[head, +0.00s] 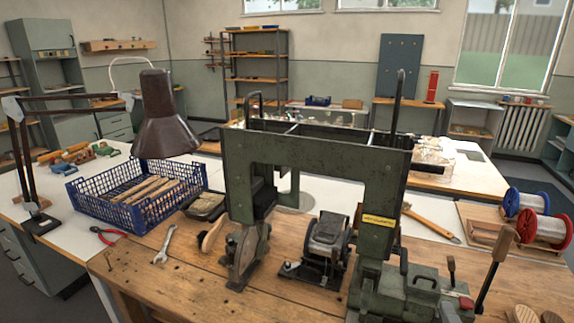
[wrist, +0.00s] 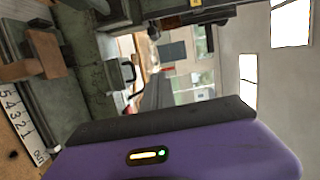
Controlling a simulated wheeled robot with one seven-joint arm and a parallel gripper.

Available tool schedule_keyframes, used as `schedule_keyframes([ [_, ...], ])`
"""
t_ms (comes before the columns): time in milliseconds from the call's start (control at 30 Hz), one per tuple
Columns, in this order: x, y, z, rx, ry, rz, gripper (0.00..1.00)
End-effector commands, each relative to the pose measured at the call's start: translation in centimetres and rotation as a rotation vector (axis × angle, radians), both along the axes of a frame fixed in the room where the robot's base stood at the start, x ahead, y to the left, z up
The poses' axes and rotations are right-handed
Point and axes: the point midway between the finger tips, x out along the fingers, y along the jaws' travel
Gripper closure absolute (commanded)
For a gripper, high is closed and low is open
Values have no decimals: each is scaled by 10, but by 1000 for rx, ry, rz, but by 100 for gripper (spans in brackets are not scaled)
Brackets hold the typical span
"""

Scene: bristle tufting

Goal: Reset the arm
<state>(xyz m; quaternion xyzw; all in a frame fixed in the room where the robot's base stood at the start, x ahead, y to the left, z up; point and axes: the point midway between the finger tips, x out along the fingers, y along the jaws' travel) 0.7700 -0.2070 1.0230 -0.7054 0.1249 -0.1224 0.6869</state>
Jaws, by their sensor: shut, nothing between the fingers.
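My gripper (wrist: 165,120) shows in the wrist view as a purple housing with a dark front edge and a small lit indicator, across the bottom of the picture. It is shut and holds nothing. The fingertips cannot be made out clearly. In the head view I cannot see my arm or gripper. The green tufting machine (head: 315,142) stands on the wooden bench (head: 190,262) in the middle of the head view. In the wrist view, grey-green machine parts (wrist: 85,60) stand close beyond the gripper, with a number scale (wrist: 22,125) at the left.
A blue crate (head: 145,210) of wooden pieces stands left of the machine, under a dark lamp (head: 165,125). Red pliers (head: 105,235) and a wrench (head: 164,244) lie at the front left. Wire spools (head: 540,228) stand on the right. A dark motor unit (head: 325,245) stands by the machine.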

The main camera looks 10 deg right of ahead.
Motion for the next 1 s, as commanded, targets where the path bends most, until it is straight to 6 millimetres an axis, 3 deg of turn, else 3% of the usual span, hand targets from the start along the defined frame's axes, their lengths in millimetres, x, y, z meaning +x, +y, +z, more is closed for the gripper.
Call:
schedule_keyframes([
  [200, -4, -3, 24, -252, 21, -31, 100],
  [367, -29, 14, 30, -523, 90, -50, 100],
  [667, -103, 81, 18, -989, 257, 4, 100],
  [1000, -209, 163, 10, -1416, 399, 197, 100],
])
